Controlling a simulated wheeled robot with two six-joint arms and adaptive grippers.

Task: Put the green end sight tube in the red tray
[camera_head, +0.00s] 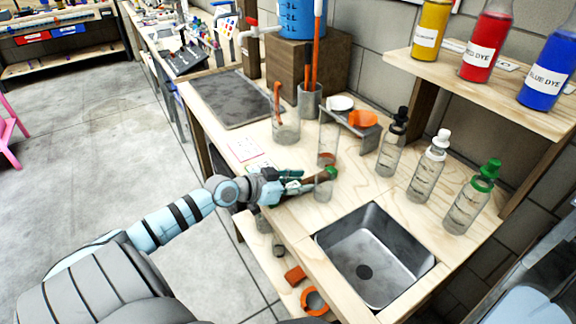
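A dark brownish tube with a green end (331,173) is at the front of the wooden counter, just right of my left gripper (299,182). My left arm reaches in from the left, and the gripper's fingers are beside or around the tube's near part. The view is too small to tell whether they are closed on it, or whether the tube rests on the counter. A clear glass cylinder (323,190) stands close to the green end. A red tray-like bin (36,38) is on the far bench at upper left. My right gripper is not in view.
A metal sink (374,254) is sunk into the counter at right. Several clear bottles, one with a green cap (487,172), stand behind it. A blue bin (68,30) adjoins the red one.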

